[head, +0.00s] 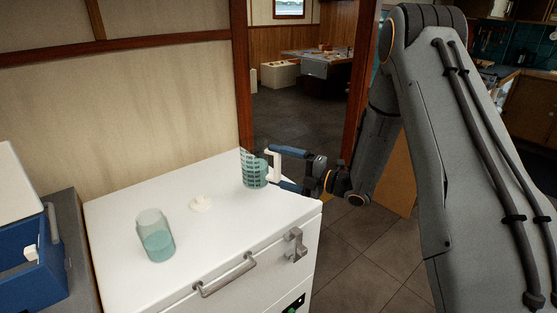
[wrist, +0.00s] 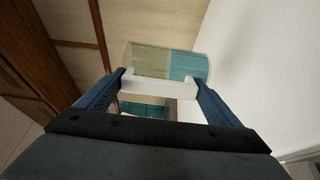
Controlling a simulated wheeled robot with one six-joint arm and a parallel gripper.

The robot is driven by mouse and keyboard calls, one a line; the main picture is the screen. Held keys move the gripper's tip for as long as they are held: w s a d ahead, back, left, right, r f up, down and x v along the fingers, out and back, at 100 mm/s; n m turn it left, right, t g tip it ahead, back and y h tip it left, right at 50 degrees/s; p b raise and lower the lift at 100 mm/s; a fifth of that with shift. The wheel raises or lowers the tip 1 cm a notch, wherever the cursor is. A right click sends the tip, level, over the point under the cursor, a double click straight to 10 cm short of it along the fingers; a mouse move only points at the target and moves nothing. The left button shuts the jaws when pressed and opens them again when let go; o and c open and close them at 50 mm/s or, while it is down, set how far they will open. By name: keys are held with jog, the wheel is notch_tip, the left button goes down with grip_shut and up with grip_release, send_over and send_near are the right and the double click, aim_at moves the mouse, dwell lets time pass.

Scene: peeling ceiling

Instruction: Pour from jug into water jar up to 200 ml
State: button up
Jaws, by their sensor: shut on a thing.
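The jug (head: 254,172) is a clear vessel with dark printed marks, teal liquid inside and a white handle. It is upright at the far right of the white top; I cannot tell whether its base touches. My gripper (head: 277,166) is shut on the handle from the right. In the wrist view, the fingers (wrist: 160,84) are on both sides of the white handle, with the jug (wrist: 184,65) beyond, part clear and part teal. The water jar (head: 156,236) is a clear cylinder, upright nearer the front left, with teal liquid in its lower part.
A blue cooler box (head: 32,270) stands at the left. A wall (head: 130,100) rises behind. The top is otherwise clear.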

jog(key=shift+s+a+f+p, duration=0.2)
jog(key=shift+s+f+p, duration=0.2)
jog(key=shift+f, duration=0.15)
jog(key=shift+f+b, duration=1.45)
jog(key=shift+f, duration=1.3)
jog(key=shift+f+b, duration=0.55)
jog(key=shift+f, duration=0.05)
jog(key=o, duration=1.7)
jog(key=shift+s, duration=0.1)
jog(key=shift+p+v, duration=0.45)
jog(key=shift+v, duration=4.05)
jog(key=shift+d+f, duration=0.1)
